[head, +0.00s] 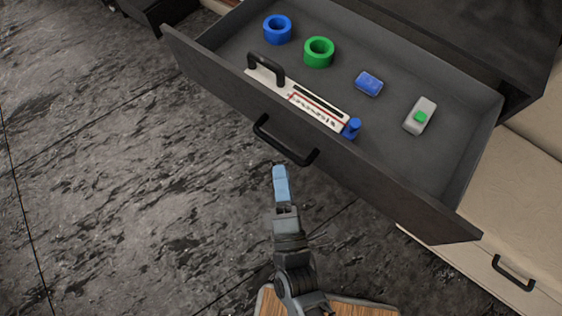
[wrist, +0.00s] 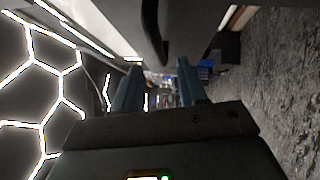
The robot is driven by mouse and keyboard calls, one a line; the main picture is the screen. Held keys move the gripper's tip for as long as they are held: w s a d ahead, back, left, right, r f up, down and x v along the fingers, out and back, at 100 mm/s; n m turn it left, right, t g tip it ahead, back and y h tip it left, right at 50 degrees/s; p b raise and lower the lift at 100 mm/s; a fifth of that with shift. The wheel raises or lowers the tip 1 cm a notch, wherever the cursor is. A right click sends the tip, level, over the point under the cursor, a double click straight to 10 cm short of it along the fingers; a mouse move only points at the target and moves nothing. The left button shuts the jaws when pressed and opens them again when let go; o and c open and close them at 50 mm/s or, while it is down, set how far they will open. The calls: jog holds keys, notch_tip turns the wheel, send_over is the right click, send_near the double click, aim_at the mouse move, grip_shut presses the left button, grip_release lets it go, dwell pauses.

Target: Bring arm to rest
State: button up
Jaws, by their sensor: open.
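My gripper (head: 281,184) is in front of the open drawer, close to its black handle (head: 284,141) in the head view and apart from it as far as I can see. In the wrist view my gripper (wrist: 158,85) shows two blue fingers spread apart with nothing between them. The black drawer handle (wrist: 152,30) shows above the fingers there. My arm reaches up from the bottom of the head view.
The drawer (head: 205,68) is pulled out. It holds a blue ring (head: 277,29), a green ring (head: 319,52), a blue box (head: 369,83), a grey-green device (head: 420,116) and a white tool (head: 310,104). Beige drawers (head: 480,250) stand right. Floor at left is clear.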

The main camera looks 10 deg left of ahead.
dwell(0.5)
jog(key=s+d+r+m+g+h, duration=0.2)
jog(key=s+d+r+m+h, duration=0.1)
jog(key=s+d+r+m, duration=0.7)
jog(key=s+d+r+m+g+h, duration=0.1)
jog(key=s+d+r+m+h, duration=0.2)
jog(key=s+d+r+m, duration=0.7)
jog(key=d+m, duration=0.3)
jog(key=d, duration=0.2)
jog(key=shift+s+d+g, duration=0.15)
jog(key=shift+s+g, duration=0.2)
jog(key=shift+g, duration=0.05)
